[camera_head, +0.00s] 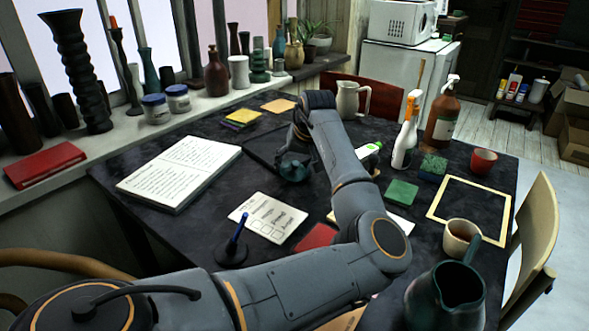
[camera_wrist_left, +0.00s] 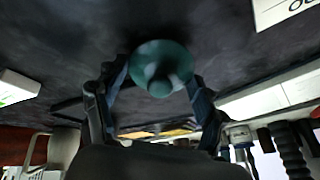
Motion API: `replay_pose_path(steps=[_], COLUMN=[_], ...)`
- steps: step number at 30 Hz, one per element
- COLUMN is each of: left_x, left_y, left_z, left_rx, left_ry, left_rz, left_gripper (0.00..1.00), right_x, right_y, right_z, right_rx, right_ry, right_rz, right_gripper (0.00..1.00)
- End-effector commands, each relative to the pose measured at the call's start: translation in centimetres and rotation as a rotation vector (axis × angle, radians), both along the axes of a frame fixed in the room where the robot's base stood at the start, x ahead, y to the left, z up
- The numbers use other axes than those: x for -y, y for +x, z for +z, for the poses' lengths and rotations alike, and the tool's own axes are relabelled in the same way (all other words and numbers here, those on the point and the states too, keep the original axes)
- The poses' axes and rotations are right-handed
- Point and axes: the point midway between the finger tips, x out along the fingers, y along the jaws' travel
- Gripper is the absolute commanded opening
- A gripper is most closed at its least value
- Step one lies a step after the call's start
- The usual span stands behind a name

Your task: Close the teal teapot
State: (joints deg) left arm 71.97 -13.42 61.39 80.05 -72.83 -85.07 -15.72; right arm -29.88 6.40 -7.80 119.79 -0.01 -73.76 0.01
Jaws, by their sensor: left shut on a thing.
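The teal teapot (camera_head: 445,308) stands at the table's front right corner with its top open. The frame's lower edge cuts it off. My left gripper (camera_head: 295,160) is over the middle of the table, well away from the teapot. It is shut on a round teal lid (camera_head: 293,170). In the left wrist view the lid (camera_wrist_left: 162,62) sits between the two fingertips, with its knob towards the camera. I cannot tell exactly how high the lid is above the table. My right gripper is not in view.
A cream mug (camera_head: 461,240) stands just behind the teapot. A pale frame (camera_head: 436,212), green blocks (camera_head: 401,193), spray bottles (camera_head: 405,145) and a red cup (camera_head: 483,161) are on the right.

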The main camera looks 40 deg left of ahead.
Motion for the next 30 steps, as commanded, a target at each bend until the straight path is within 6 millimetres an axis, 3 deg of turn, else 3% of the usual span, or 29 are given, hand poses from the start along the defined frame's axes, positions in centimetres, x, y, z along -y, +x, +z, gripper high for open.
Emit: replay_pose_path(steps=[6,13,26,30], left_x=[-0.1,-0.1,-0.1,0.0], left_y=[0.0,0.0,0.0,0.0], left_z=[4.8,8.4,9.2,9.2], left_rx=[0.003,0.002,0.001,0.001], left_ry=[0.004,0.003,0.002,0.002], left_rz=[0.000,0.001,0.000,0.000], left_gripper=[0.34,0.34,0.34,0.34], right_x=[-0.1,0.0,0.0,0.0], right_y=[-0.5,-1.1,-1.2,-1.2], right_z=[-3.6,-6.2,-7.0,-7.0], right_rx=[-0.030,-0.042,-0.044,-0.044], right_ry=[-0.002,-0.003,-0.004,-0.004], right_rz=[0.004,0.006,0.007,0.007], right_gripper=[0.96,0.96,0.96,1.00])
